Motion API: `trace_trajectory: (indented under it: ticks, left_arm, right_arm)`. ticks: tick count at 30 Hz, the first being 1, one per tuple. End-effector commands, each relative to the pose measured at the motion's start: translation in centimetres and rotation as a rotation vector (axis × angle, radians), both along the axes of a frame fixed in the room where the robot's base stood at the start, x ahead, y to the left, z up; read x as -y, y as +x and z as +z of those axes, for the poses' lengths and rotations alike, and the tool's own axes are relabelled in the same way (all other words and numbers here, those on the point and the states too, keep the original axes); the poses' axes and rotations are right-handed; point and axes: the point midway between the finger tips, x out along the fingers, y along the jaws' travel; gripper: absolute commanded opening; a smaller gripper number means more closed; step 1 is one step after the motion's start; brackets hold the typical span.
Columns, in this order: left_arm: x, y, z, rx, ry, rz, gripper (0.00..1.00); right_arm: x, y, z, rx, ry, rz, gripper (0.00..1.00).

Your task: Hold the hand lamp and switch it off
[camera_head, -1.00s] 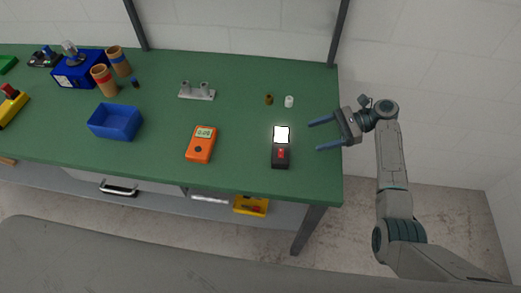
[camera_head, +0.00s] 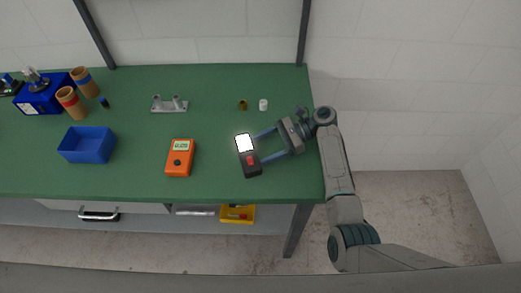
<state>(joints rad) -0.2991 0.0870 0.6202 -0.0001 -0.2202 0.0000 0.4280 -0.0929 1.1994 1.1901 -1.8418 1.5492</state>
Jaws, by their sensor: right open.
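The hand lamp (camera_head: 251,168) is a dark, slim block with a bright white lit panel at its far end and a red switch near its middle. It lies on the green bench near the right front. My right gripper (camera_head: 261,148) comes in from the right and is open. Its two blue fingers reach to the lamp's right side, one near the lit panel and one near the red switch. I cannot tell whether the fingertips touch the lamp. My left gripper is not in view.
An orange meter (camera_head: 180,158) lies left of the lamp, and a blue bin (camera_head: 88,145) further left. A grey bracket (camera_head: 169,105), a small brown piece (camera_head: 243,104) and a white cap (camera_head: 263,104) stand behind. The green bench (camera_head: 215,150) is clear between lamp and meter.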

Motion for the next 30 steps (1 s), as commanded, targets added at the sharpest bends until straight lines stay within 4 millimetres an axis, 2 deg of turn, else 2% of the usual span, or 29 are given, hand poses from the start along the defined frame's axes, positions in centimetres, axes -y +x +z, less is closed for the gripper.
trace_trajectory:
  ticks: [11,21,22,27,30]
  left_arm:
    - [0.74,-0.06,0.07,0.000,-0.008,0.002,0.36]
    - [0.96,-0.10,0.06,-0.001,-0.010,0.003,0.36]
    - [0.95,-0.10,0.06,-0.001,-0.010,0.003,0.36]
    - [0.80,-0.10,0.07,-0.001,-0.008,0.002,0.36]
    - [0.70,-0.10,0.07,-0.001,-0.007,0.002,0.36]
  right_arm:
    - [-0.40,-0.12,-0.14,0.001,0.001,0.000,0.71]
    - [-0.38,-0.11,-0.11,0.002,0.002,0.001,0.04]
    - [-0.37,-0.10,-0.11,0.002,0.002,0.001,0.00]
    - [-0.38,-0.10,-0.10,0.002,0.002,0.001,0.02]
    - [-0.37,-0.09,-0.10,0.002,0.001,0.001,0.22]
